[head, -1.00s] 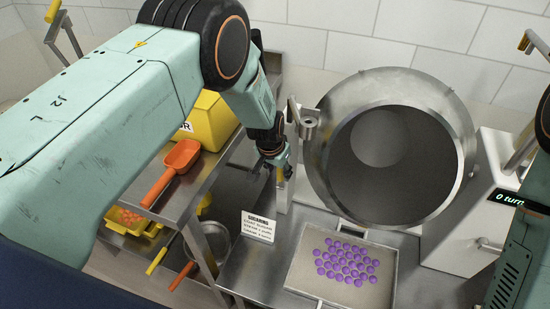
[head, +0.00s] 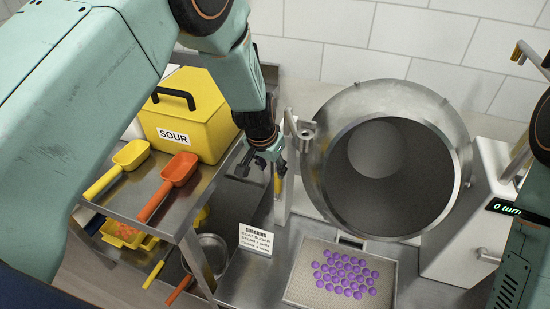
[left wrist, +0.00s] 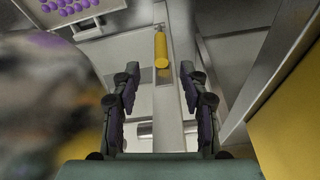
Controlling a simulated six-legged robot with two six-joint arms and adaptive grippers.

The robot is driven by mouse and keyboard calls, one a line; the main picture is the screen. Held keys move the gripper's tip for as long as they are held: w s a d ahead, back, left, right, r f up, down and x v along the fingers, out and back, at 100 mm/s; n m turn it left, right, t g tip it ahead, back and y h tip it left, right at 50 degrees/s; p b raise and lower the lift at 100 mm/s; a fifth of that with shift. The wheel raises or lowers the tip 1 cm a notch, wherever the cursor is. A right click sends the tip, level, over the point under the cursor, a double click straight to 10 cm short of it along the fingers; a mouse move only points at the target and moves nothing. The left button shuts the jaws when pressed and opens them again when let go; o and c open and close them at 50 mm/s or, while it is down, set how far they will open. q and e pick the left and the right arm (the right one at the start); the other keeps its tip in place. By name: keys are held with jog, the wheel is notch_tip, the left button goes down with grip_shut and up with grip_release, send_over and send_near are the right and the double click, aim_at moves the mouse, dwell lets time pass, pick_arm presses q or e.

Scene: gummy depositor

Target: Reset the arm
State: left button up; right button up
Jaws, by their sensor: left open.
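My left arm comes in from the left in the head view. My left gripper (head: 262,165) hangs pointing down between the shelf with the yellow box and the steel drum. In the left wrist view its two fingers (left wrist: 158,105) are spread apart with nothing between them. A yellow handle (left wrist: 161,50) lies beyond the fingertips there, apart from them. It also shows beside the gripper in the head view (head: 278,180). Part of my right arm shows at the right edge of the head view; its gripper is out of frame.
A steel drum (head: 318,180) stands right of the gripper. A tray (head: 300,290) of purple gummies lies below it. The yellow SOUR box (head: 190,115), a yellow scoop (head: 130,155) and an orange scoop (head: 180,170) sit on the left shelf. A sugaring sign (head: 256,240) stands on the counter.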

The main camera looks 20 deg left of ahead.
pick_arm(q)
jog(key=s+a+f+n+y+b, duration=0.1)
jog(key=s+a+f+b, duration=0.15)
jog(key=s+f, duration=0.45)
jog(key=s+a+f+n+b, duration=0.15)
jog(key=s+a+f, duration=0.25)
jog(key=s, duration=0.4)
jog(key=s+f+g+b, duration=0.1)
jog(key=s+f, duration=0.3)
jog(key=s, duration=0.8)
jog(key=s+f+n+g+b, duration=0.1)
jog(key=s+f+b, duration=0.3)
jog(key=s, duration=0.8)
jog(key=shift+s+a+f+g+h, duration=0.15)
jog(key=shift+s+f+g+h, duration=0.25)
jog(key=shift+g, duration=0.3)
jog(key=shift+w, duration=0.1)
